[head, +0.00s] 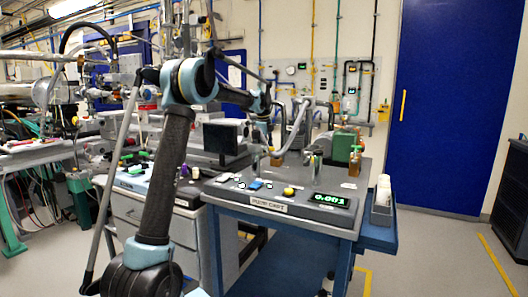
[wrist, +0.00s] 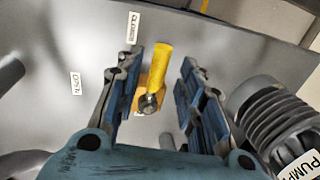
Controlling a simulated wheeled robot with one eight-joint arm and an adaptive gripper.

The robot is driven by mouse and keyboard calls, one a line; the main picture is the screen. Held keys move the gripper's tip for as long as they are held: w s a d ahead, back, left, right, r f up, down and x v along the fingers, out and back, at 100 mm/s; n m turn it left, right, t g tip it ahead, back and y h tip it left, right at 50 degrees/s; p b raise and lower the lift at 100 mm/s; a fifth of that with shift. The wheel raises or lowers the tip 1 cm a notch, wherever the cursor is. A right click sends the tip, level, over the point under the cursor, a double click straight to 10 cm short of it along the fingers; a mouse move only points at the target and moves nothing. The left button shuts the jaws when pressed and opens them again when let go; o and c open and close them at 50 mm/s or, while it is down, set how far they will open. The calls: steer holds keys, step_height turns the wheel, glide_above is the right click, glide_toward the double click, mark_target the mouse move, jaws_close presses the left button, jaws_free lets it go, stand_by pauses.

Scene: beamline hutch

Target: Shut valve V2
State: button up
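In the wrist view a yellow valve handle (wrist: 161,65) stands out from a grey panel on a round metal pivot. A label reading "CLOSED" (wrist: 133,28) is above left of it, and one reading "OPEN" (wrist: 75,85) is farther left. The handle extends upward from the pivot, just right of the "CLOSED" label. No V2 marking is readable. My gripper (wrist: 168,78) is open, its blue-padded fingers on either side of the handle with visible gaps. In the head view my arm reaches over the pump cart (head: 310,222); the gripper and handle are hard to make out there.
A ribbed grey cylinder (wrist: 268,115) with a "PUMP" label is close to the right finger. The cart top carries a green-digit display (head: 332,201), a yellow button (head: 289,191) and a green pump (head: 345,146). A dark monitor (head: 221,138) stands left. Floor on the right is clear.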

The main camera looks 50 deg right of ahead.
step_height(320, 180, up, 11)
steer(key=a, duration=0.2)
steer(key=shift+s+r, duration=0.15)
steer(key=shift+s, duration=0.05)
steer(key=shift+s+a, duration=0.1)
stand_by(0.5)
